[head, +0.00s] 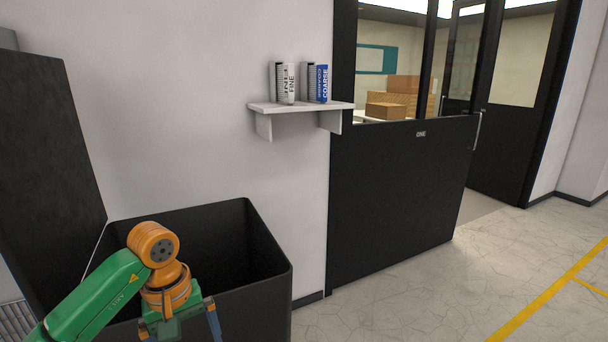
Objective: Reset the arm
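My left arm, green with orange joints, comes in from the lower left and hangs over the black open bin (270,230). Its gripper (182,334) points down at the bottom edge of the view, in front of the bin's inside. The visible parts of its fingers stand wide apart, with nothing seen between them; the fingertips are cut off by the frame. My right arm and gripper are not in view.
A white wall shelf (300,107) holds containers marked FINE (287,84) and COARSE (318,84). A tall black panel (45,170) stands at the left. A black door (400,195) with glass is right of the shelf. The floor (450,290) at the right is clear, with yellow lines.

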